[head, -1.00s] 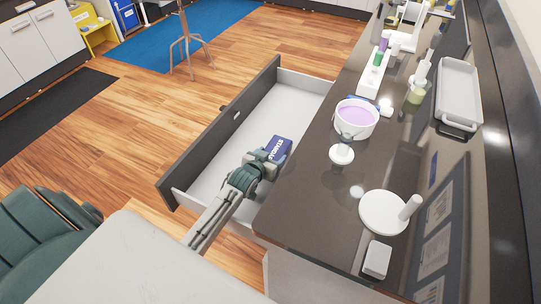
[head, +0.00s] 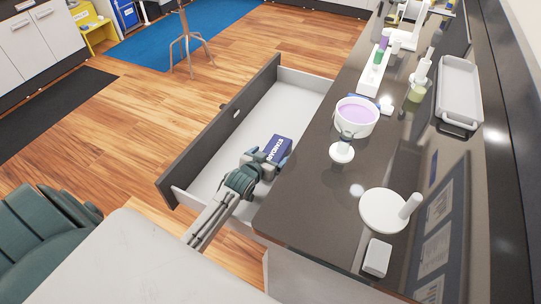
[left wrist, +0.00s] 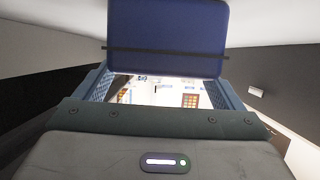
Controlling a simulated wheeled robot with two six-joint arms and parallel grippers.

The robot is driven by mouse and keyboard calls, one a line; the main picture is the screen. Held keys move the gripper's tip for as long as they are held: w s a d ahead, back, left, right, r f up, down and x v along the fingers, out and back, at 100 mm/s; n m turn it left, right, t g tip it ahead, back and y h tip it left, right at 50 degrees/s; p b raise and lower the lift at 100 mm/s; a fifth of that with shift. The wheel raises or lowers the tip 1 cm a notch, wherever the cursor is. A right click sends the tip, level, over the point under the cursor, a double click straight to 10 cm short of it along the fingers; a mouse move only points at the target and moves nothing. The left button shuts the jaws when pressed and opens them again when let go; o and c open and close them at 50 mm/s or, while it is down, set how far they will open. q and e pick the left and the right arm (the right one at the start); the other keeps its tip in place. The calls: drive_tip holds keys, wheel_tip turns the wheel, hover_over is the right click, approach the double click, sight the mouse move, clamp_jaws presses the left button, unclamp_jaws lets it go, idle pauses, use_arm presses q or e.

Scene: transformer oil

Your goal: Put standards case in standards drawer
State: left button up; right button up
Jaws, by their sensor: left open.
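The standards case (head: 279,149) is a dark blue box with white lettering, inside the open drawer (head: 217,153). My left gripper (head: 268,163) is low over the drawer, right at the case's near end. In the left wrist view the case (left wrist: 167,35) shows as a blue block with a dark band, just beyond my left gripper (left wrist: 158,88). The fingers are spread wide with a clear gap between them. Whether a finger still touches the case, or the case rests flat on the drawer floor, I cannot tell. My right gripper is not in view.
The dark counter (head: 310,205) borders the drawer on the right. It carries a white tub (head: 357,117) of purple liquid, a round white stand (head: 384,210), a small white box (head: 377,258) and a grey tray (head: 460,90). The drawer's far part is empty.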

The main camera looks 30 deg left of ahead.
use_arm(q)
drive_tip(key=v, duration=0.5)
drive_tip(key=shift+s+b, duration=0.15)
drive_tip(key=shift+b, duration=0.25)
drive_tip(key=shift+s+r, duration=0.25)
drive_tip(key=shift+s, duration=0.1)
